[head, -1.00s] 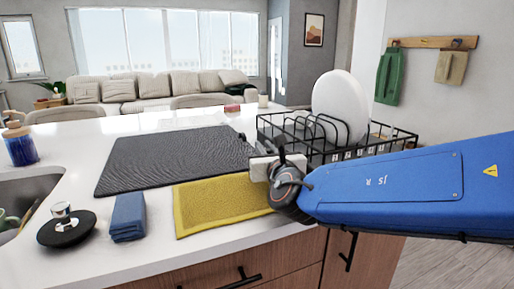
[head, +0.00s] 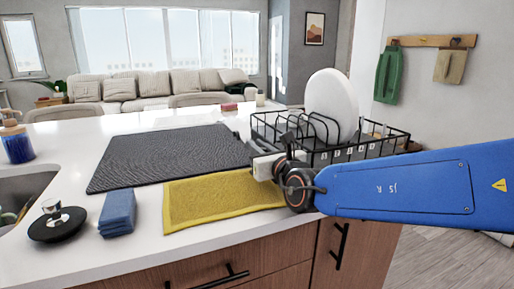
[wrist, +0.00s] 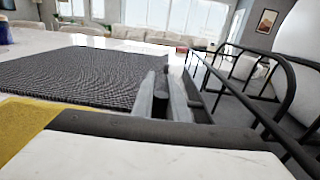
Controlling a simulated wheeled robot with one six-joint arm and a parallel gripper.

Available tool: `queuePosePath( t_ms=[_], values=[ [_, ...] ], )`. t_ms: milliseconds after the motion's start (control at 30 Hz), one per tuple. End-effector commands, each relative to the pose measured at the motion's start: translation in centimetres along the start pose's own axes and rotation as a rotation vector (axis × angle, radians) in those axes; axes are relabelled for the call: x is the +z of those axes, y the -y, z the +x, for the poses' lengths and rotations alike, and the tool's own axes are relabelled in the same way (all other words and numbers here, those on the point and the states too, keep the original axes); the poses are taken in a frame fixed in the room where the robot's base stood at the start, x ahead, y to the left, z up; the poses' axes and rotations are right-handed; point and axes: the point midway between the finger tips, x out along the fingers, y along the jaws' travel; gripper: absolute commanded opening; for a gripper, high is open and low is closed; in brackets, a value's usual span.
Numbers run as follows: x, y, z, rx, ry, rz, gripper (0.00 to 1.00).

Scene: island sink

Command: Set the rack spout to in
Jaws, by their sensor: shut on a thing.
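The black wire dish rack (head: 370,148) stands at the right end of the white counter and holds a large white plate (head: 333,104). My gripper (wrist: 164,90) is at the rack's near left corner, low beside its left side; its pale body shows in the head view (head: 264,166). In the wrist view the grey fingers are closed on a small dark piece, the rack spout (wrist: 160,103), just left of the rack wires (wrist: 255,100). Most of the spout is hidden between the fingers, and its exact setting cannot be told.
A dark ribbed mat (head: 165,157) and a yellow cloth (head: 220,198) lie left of my gripper. A folded blue cloth (head: 117,212), a black round dish (head: 57,224) and the sink (head: 22,187) are farther left. The counter's front edge runs below my wrist.

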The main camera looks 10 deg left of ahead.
Motion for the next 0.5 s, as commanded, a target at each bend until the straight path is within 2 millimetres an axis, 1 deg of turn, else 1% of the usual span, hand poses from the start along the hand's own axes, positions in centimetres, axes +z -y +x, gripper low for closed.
queuePosePath(
  t_ms=[33,233,267,300,500],
  values=[
    [0.24,-0.01,0.01,0.000,0.004,0.000,0.00],
    [0.27,-0.02,0.00,0.000,0.005,0.000,0.00],
    [0.28,-0.02,0.00,0.000,0.005,0.000,0.16],
    [0.28,-0.02,0.01,0.000,0.005,0.000,0.21],
    [0.17,-0.01,0.00,0.000,0.003,0.000,0.21]
  ],
)
